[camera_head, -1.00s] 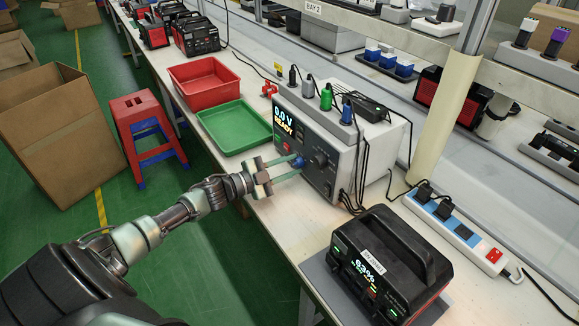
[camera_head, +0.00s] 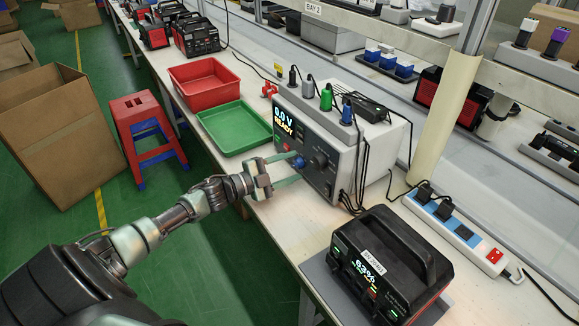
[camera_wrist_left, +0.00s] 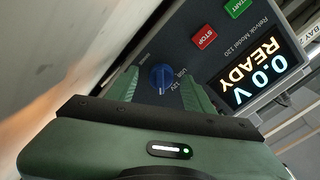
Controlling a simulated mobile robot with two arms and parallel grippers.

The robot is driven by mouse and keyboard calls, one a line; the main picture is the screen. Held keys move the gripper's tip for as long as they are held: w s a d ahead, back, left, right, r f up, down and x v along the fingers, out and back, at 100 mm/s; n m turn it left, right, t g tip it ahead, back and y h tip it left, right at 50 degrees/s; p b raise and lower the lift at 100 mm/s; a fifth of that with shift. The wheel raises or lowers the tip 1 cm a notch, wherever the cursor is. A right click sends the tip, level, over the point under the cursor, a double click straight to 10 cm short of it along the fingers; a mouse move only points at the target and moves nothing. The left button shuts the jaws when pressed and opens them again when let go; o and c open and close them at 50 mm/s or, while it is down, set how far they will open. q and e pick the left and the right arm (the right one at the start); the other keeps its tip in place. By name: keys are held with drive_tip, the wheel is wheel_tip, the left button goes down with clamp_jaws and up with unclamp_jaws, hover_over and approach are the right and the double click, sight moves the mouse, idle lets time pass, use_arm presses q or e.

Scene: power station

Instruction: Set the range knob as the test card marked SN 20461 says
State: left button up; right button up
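The tester (camera_head: 335,151) is a grey box on the bench, its screen reading "0.0 V READY". Its blue knob (camera_head: 298,162) is on the front panel, with a pale mark on its face in the left wrist view (camera_wrist_left: 161,78). "USB" and "12V" are printed beside it. My left gripper (camera_head: 286,170) is open at the panel. In the wrist view its green fingers (camera_wrist_left: 160,90) stand either side of the knob, with gaps on both sides. I see no test card that I can read. My right gripper is out of view.
A dark round knob (camera_head: 320,159) sits beside the blue one. A green tray (camera_head: 235,126) and a red tray (camera_head: 203,83) lie behind my left gripper. A power strip (camera_head: 455,230) lies at the right. Cables hang down the tester's side.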

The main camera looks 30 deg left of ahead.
use_arm(q)
drive_tip(key=shift+v, duration=3.9)
